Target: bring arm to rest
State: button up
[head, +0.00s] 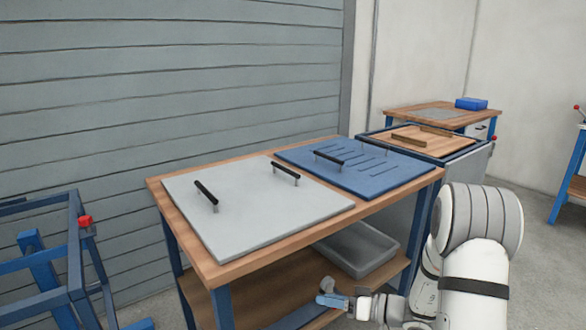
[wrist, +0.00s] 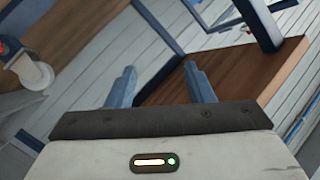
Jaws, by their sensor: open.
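My gripper (wrist: 160,82) shows in the wrist view with its two blue-grey fingers apart and nothing between them. In the head view my gripper (head: 332,299) is small, low at the bottom centre right, in front of the workbench and near its lower shelf. My white arm reaches down along the right side of the head view. The workbench (head: 161,192) has a wooden top and blue legs.
On the bench lie a grey panel (head: 240,215) and a blue slotted panel (head: 390,178), with black handles. A grey tray (head: 355,262) sits on the lower shelf (head: 260,299). A blue frame (head: 35,245) stands at left. Bare floor (head: 535,260) shows at right.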

jog(key=s+a+r+g+h+p, duration=0.2)
jog(key=s+r+g+h+p, duration=0.15)
jog(key=s+r+p, duration=0.55)
jog(key=s+a+r+g+h+p, duration=0.2)
jog(key=s+r+g+p, duration=0.3)
jog(key=r, duration=0.8)
jog(key=s+d+r+m+t+h+p, duration=0.1)
jog(key=s+d+r+h+p, duration=0.2)
jog(key=r, duration=0.3)
jog(key=s+d+r+m+t+h+p, duration=0.2)
jog(key=s+d+r+h+p, duration=0.1)
jog(key=r+p, duration=0.2)
jog(key=s+d+r+m+t+h+p, duration=0.1)
jog(key=s+d+r+m+h+p, duration=0.1)
jog(key=r+p, duration=0.3)
notch_tip(320, 180, up, 3)
jog(key=shift+s+d+r+h, duration=0.15)
jog(key=shift+s+d+h, duration=0.35)
jog(key=shift+s, duration=0.4)
jog(key=shift+a, duration=0.1)
